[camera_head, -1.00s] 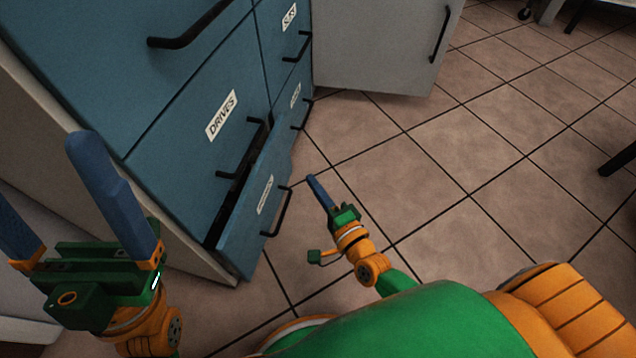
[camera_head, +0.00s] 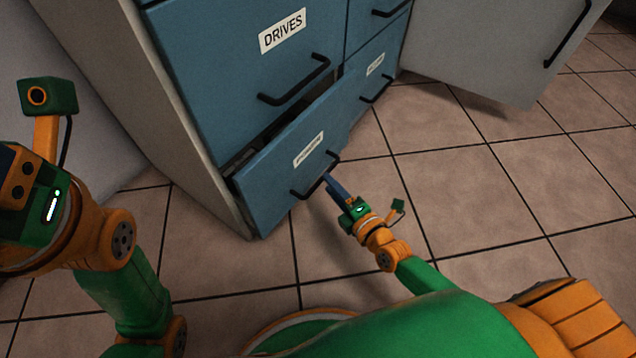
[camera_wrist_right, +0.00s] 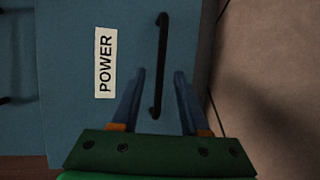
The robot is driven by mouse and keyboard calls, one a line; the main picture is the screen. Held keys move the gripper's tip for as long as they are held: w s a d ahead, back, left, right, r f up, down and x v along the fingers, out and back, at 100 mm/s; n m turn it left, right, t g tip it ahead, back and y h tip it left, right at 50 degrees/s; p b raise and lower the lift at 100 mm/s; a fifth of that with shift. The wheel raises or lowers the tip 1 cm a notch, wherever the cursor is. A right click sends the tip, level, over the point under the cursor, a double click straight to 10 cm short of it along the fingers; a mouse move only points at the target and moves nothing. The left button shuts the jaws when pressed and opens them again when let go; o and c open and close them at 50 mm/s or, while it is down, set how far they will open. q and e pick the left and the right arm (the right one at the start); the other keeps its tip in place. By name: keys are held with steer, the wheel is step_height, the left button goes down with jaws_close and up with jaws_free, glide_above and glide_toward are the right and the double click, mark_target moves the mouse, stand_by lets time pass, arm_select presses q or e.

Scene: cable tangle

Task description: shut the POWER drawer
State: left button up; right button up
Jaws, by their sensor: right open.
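The POWER drawer (camera_head: 292,165) is the lower left drawer of the blue cabinet and stands partly pulled out, with a dark gap along its top. Its black handle (camera_head: 318,178) is on the front; the POWER label and the handle (camera_wrist_right: 161,65) show clearly in the right wrist view.
The DRIVES drawer (camera_head: 240,70) above is shut. Another shut drawer (camera_head: 377,75) is to the right. A grey cabinet door (camera_head: 490,50) stands at the upper right. The tiled floor (camera_head: 480,180) in front is clear.

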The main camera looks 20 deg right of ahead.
steer(key=b+x, duration=0.2)
steer(key=x, duration=0.2)
steer(key=shift+w+f, duration=0.15)
steer(key=shift+f, duration=0.05)
steer(key=shift+w+r, duration=0.15)
jaws_close()
steer(key=shift+a, duration=0.1)
stand_by(0.9)
